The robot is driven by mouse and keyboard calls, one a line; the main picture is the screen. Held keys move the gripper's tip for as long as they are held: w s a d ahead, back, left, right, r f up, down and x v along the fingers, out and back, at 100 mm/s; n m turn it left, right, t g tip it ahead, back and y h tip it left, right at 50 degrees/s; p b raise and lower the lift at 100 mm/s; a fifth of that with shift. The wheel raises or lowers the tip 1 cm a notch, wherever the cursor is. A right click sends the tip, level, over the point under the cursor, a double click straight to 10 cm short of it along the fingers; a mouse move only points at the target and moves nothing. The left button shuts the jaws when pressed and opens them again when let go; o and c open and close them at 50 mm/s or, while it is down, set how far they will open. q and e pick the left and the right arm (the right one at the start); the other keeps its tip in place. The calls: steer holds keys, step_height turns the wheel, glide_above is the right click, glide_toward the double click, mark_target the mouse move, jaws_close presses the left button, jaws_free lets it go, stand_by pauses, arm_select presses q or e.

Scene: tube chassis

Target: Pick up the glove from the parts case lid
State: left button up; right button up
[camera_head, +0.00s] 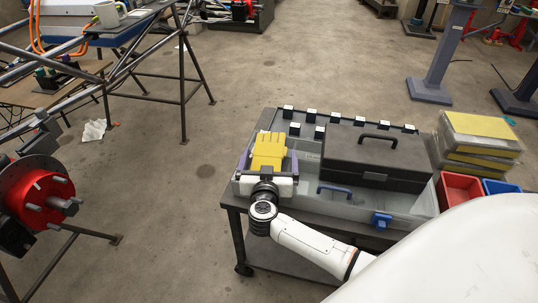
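The yellow glove (268,148) lies at the left end of the grey parts case lid (322,207), with its fingers pointing away from me. My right gripper (266,158) reaches in from the lower right and sits over the near end of the glove. Its two purplish fingers are spread wide, one on each side of the glove, with small gaps visible. The gripper body hides the glove's near end. I cannot tell how far above the lid the fingers are. My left gripper is not in view.
A black toolbox (372,155) stands on the case right of the glove. Red (459,188) and blue (497,187) bins and stacked yellow-topped cases (478,135) are further right. The cart (238,240) has open floor at its left. A tube chassis (90,82) stands at the left.

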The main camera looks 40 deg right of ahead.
steer(key=c, duration=1)
